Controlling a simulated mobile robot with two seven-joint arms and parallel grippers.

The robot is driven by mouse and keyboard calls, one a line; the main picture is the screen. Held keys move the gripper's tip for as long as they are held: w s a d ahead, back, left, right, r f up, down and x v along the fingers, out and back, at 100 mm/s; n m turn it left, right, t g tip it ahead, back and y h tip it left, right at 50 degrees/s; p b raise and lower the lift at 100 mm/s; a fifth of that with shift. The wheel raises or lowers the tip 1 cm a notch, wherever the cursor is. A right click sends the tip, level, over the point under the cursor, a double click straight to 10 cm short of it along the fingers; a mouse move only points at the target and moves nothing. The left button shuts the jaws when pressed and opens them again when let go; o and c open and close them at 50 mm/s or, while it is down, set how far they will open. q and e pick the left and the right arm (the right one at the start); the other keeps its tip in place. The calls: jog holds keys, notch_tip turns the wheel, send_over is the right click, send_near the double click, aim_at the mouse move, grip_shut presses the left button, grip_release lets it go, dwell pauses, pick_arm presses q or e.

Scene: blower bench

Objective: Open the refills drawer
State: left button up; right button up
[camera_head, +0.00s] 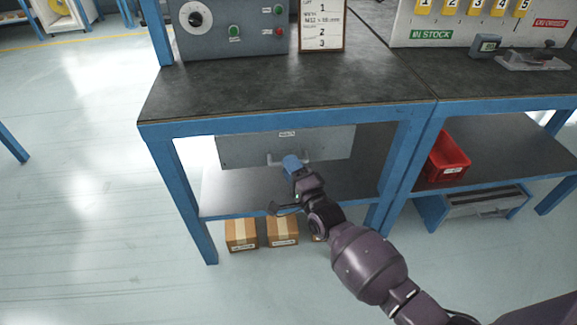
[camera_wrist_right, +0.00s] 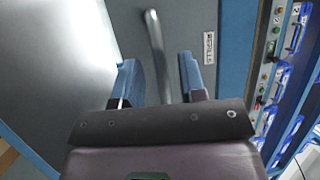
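The grey drawer (camera_head: 325,148) hangs under the left bench top and looks shut; its small white label is too small to read for certain. Its bar handle (camera_head: 272,159) is partly hidden by my right gripper (camera_head: 293,163). In the right wrist view, the drawer front (camera_wrist_right: 185,25) and label (camera_wrist_right: 209,48) fill the middle. The right gripper (camera_wrist_right: 158,62) has its blue fingers apart, and the handle (camera_wrist_right: 155,40) runs between them. Contact with either finger cannot be made out. My left gripper is not in view.
The blue-framed bench (camera_head: 280,116) has legs on both sides of the drawer. A lower shelf (camera_head: 240,195) lies beneath it, with cardboard boxes (camera_head: 282,230) under that. A red bin (camera_head: 447,158) sits to the right. The floor at left is clear.

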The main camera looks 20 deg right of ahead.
jog(key=shift+w+r, duration=0.1)
jog(key=shift+w, duration=0.35)
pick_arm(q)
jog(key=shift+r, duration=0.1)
pick_arm(e)
grip_shut()
jog(key=shift+s, duration=0.1)
